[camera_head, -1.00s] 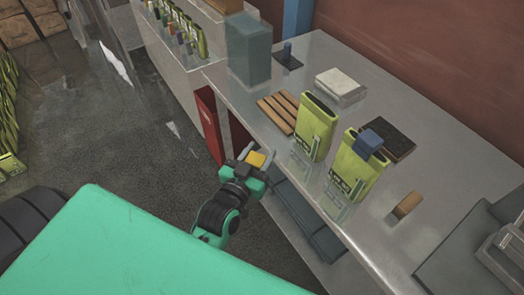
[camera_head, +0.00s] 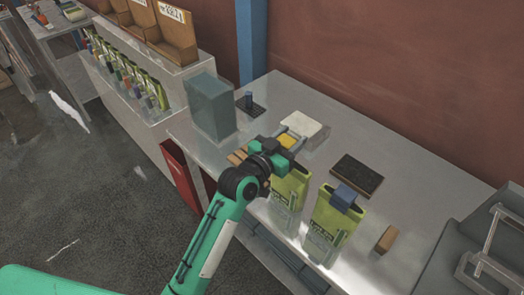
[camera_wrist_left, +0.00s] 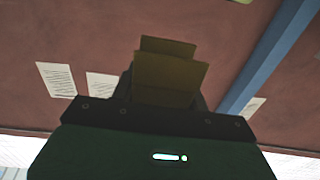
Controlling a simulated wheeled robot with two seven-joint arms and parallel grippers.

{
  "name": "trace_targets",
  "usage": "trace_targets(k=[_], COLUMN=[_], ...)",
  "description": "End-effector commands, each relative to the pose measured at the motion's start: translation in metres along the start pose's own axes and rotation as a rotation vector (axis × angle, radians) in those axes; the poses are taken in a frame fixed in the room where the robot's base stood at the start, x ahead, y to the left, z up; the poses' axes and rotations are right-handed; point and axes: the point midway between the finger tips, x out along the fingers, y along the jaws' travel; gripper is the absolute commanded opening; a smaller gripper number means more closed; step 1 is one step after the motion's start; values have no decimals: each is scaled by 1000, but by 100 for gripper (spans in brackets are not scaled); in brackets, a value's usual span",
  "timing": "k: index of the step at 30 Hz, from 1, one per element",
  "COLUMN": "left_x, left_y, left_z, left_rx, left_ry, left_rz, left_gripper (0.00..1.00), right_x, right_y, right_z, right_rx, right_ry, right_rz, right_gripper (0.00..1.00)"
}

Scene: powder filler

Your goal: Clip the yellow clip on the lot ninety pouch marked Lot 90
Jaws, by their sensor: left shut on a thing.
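My left gripper (camera_head: 287,140) is shut on the yellow clip (camera_head: 288,142), just above and behind the top of a green pouch (camera_head: 289,188). In the left wrist view the clip (camera_wrist_left: 170,78) stands up from the gripper, dim against the wall. Whether the clip touches the pouch cannot be told, as the gripper hides the pouch's top edge. A second green pouch (camera_head: 330,224) stands to the right with a blue clip (camera_head: 343,197) on its top. The lot marks on both pouches are too small to read. My right gripper is out of view.
A grey-blue box (camera_head: 211,108) stands at the left end of the metal table. A white block (camera_head: 301,124), a black mat (camera_head: 357,176) and a brown block (camera_head: 386,240) lie around the pouches. Several clipped pouches stand on a shelf at the left.

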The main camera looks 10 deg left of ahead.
Motion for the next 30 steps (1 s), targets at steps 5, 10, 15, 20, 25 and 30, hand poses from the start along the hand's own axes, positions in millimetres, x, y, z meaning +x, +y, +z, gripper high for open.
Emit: trace_targets(k=[5,10,15,20,25,30], left_x=[18,21,21,21,20,20], left_y=[12,14,14,14,14,14], left_z=[-18,-20,-20,-20,-21,-12], left_rx=[7,10,9,10,12,11], left_ry=[-6,-7,-7,-7,-7,-7], left_rz=[58,71,70,70,70,69], left_gripper=[23,23,23,23,23,23], right_x=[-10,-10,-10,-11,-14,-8], right_y=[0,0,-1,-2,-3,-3], right_z=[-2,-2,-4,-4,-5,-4], right_rx=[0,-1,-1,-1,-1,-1], right_ry=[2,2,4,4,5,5], right_rz=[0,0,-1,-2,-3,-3], right_gripper=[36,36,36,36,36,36])
